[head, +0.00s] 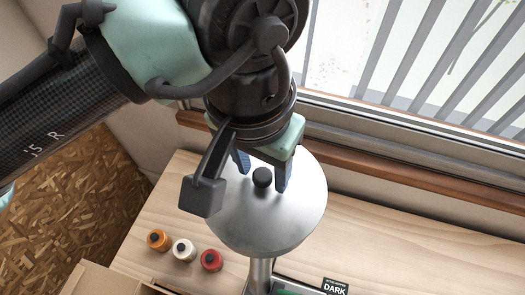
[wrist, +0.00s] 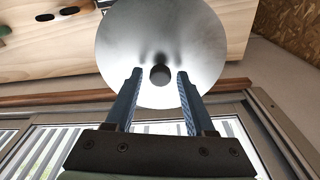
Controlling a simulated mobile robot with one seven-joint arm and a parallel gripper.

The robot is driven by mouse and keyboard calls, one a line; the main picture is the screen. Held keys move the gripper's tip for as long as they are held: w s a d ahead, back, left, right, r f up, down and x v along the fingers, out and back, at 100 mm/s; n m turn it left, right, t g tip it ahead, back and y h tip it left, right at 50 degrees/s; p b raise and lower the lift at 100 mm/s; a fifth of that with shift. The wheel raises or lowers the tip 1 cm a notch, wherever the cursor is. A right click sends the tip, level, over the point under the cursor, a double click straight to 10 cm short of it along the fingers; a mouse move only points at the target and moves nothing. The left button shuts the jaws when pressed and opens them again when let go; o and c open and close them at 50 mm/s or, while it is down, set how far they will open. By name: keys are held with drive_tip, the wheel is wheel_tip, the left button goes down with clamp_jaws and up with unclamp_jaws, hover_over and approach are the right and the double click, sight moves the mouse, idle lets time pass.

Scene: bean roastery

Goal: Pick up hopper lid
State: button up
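The hopper lid (head: 290,215) is a round silver metal disc with a small black knob (head: 262,178) at its centre. In the wrist view the lid (wrist: 205,35) fills the upper middle, with its knob (wrist: 160,75) lying between and just beyond my fingertips. My gripper (head: 262,175) is above the lid, its two dark blue fingers apart on either side of the knob. In the wrist view my gripper (wrist: 160,72) is open, with gaps between the knob and both fingers. What lies directly under the lid is mostly hidden; a metal post (head: 262,270) shows below it.
The lid is over a light wooden table (head: 400,250). Orange (head: 158,240), white (head: 184,250) and red (head: 211,260) capped containers stand left of it. A black sign reading DARK (head: 335,287) is at the front right. A window sill (head: 400,180) and barred window run behind.

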clamp_jaws()
idle(1.1)
